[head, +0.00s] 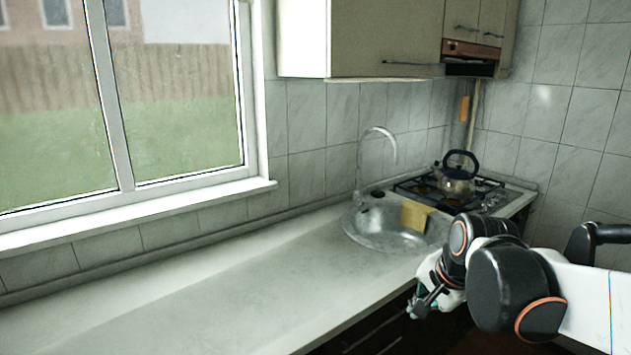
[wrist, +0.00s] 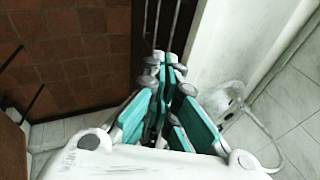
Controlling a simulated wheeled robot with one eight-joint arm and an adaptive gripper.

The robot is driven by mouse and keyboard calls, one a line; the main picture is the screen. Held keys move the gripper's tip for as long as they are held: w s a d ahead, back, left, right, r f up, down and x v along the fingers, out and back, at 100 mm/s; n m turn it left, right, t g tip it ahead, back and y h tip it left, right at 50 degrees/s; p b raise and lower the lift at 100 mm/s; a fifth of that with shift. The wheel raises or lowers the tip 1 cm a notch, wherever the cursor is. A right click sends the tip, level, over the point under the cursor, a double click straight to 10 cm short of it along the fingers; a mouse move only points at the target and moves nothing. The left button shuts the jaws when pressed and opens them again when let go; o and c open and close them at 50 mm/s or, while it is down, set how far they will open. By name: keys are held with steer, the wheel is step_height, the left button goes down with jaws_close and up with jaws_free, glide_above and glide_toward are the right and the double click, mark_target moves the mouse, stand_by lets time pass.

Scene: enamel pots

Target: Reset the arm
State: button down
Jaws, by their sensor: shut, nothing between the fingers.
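My gripper (head: 424,303) is in front of the counter's front edge, at the right of the head view, with the arm folded beside it. In the wrist view my gripper (wrist: 165,78) shows its teal-padded fingers meeting at the tips, with nothing between them. It touches no object that I can see.
A long pale counter (head: 200,290) runs under the window and is bare. A round sink (head: 385,235) with a tap and a yellow cloth (head: 416,215) lies beyond my gripper. A kettle (head: 457,182) stands on the gas stove (head: 420,187). Wall cabinets (head: 375,40) hang above.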

steer(key=s+a+n+t, duration=0.1)
steer(key=s+n, duration=1.1)
steer(key=s, duration=0.4)
steer(key=shift+t+h, duration=0.4)
steer(key=shift+a, duration=0.1)
